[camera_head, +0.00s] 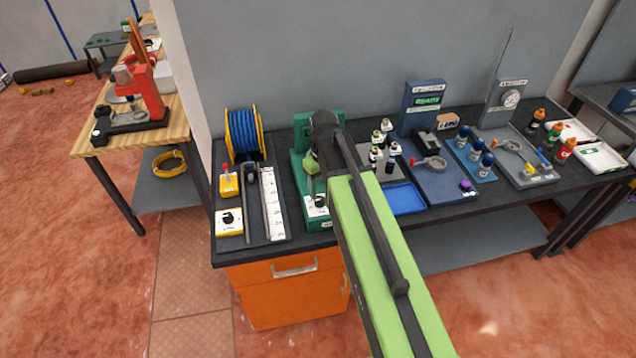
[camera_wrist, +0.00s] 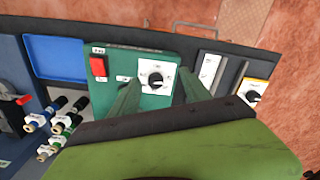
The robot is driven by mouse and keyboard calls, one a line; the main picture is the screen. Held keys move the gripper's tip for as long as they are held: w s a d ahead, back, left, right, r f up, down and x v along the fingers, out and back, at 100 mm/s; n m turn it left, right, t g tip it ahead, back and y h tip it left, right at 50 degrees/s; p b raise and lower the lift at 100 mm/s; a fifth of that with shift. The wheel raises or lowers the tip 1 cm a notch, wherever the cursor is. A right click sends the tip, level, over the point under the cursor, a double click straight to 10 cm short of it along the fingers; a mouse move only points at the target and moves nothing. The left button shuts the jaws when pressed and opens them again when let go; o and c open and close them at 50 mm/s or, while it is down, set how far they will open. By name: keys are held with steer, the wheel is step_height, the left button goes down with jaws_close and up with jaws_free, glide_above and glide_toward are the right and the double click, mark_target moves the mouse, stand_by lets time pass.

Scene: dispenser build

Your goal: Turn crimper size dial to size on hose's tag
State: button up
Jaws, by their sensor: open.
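The green crimper (camera_head: 303,150) stands on the dark bench in the head view, partly hidden by my arm. Its white size-dial plate with a black knob (camera_head: 318,203) is at its front. In the wrist view, the same dial (camera_wrist: 156,77) shows a black knob with a pale pointer mark; the size markings are too small to read. My gripper (camera_wrist: 159,84) is open, its two green fingers on either side of the dial in the picture; contact cannot be told. A blue hose (camera_head: 243,131) is coiled on a yellow reel; no readable size tag shows.
A red switch (camera_wrist: 98,66) sits on the crimper beside the dial. A white ruler strip (camera_head: 271,203) and a yellow box with a knob (camera_head: 229,221) lie left of it. A blue tray (camera_head: 402,198) and several small bottles or fittings stand to the right.

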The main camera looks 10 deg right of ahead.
step_height(320, 180, up, 6)
steer(key=n+p, duration=0.2)
steer(key=p, duration=0.1)
glide_above(320, 199)
steer(key=shift+n, duration=0.3)
step_height(320, 199, down, 18)
steer(key=b, duration=1.7)
steer(key=shift+b, duration=0.35)
steer(key=shift+r, duration=0.1)
